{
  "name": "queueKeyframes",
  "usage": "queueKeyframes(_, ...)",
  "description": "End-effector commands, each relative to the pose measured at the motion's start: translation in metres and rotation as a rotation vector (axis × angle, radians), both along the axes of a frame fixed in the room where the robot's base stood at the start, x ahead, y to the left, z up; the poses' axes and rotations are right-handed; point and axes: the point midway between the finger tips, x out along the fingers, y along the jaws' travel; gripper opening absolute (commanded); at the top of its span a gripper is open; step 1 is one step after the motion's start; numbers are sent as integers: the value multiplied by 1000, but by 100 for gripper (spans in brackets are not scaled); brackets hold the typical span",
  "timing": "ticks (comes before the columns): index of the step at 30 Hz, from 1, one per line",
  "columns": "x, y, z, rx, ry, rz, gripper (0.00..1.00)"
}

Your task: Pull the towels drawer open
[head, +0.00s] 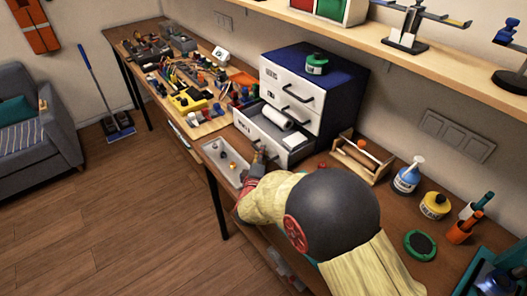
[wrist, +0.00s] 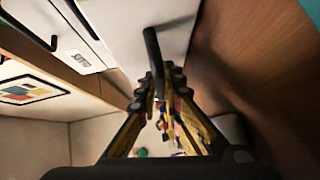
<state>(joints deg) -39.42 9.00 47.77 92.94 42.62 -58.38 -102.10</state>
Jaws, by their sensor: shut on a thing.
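The towels drawer (head: 252,137) is the lowest drawer of a white-fronted, blue-topped cabinet (head: 345,88). It stands pulled out, with white rolls (head: 277,117) visible inside. My gripper (head: 262,156) is at its front, partly hidden behind my arm in the head view. In the wrist view my gripper (wrist: 160,78) is shut on the dark bar handle (wrist: 152,45) of the drawer. The handle's lower end is hidden between the fingers. The two upper drawers look shut.
A tray (head: 222,160) with small parts lies left of my gripper. A wooden caddy (head: 358,158) stands right of the cabinet, near a blue-labelled bottle (head: 407,178). Tools and parts crowd the bench to the left. The floor (head: 120,210) in front is clear.

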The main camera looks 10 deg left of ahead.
Motion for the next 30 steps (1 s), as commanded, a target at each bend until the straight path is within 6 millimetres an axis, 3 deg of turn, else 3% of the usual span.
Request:
queueKeyframes(6, -24, 21, 1, -2, 5, 3, 0)
queueKeyframes(15, -25, 21, -1, -1, 3, 0, 0)
queueKeyframes(16, -25, 21, -1, -1, 3, 0, 10)
queueKeyframes(24, -25, 21, -1, -1, 2, 0, 25)
queueKeyframes(30, -25, 21, -1, -1, 3, 1, 27)
